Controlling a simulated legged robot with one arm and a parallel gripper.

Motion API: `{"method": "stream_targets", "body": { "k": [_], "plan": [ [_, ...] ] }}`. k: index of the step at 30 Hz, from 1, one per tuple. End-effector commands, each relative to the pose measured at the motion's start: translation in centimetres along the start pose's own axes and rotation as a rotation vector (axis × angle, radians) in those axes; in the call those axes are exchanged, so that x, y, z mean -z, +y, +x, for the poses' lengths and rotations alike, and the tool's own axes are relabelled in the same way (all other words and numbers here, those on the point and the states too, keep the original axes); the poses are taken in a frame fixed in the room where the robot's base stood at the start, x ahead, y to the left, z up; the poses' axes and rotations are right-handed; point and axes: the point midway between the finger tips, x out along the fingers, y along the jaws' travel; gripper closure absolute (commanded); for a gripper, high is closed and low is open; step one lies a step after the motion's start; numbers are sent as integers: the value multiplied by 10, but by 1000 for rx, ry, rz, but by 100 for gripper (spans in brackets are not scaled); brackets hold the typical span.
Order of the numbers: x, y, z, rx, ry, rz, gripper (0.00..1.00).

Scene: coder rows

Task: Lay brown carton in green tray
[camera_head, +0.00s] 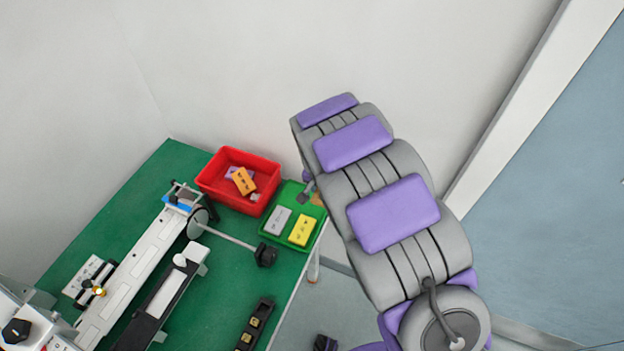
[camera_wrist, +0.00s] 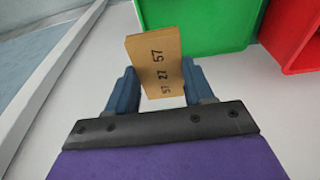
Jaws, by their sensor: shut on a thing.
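The brown carton (camera_wrist: 155,55), printed with dark numbers, is held upright between the two blue-grey fingers of my gripper (camera_wrist: 160,84) in the wrist view. In the head view only a small piece of the brown carton (camera_head: 319,199) shows beside my arm, at the green tray's far right corner. The green tray (camera_head: 269,236) lies on the table and holds a grey carton (camera_head: 277,220) and a yellow carton (camera_head: 301,230). The green tray (camera_wrist: 205,22) also shows behind the carton in the wrist view. I cannot tell the carton's height relative to the tray.
A red bin (camera_head: 232,199) with an orange block and a purple one stands left of the tray. A black-ended rod (camera_head: 265,256) lies close in front of the tray. A long white device (camera_head: 135,265) fills the table's left. The wall is close behind.

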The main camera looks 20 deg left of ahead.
Motion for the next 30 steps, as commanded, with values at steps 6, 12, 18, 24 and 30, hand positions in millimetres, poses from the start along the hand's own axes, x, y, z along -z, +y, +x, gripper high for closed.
{"method": "stream_targets", "body": {
  "k": [6, 12, 18, 24, 30],
  "plan": [
    [-13, -19, 9, 2, -3, -2, 66],
    [-14, -20, 16, 1, -2, -1, 66],
    [-17, -20, 31, 1, -3, -2, 66],
    [-21, -20, 47, -1, -5, -3, 66],
    [-22, -20, 54, -1, -4, -3, 66]
  ]
}}
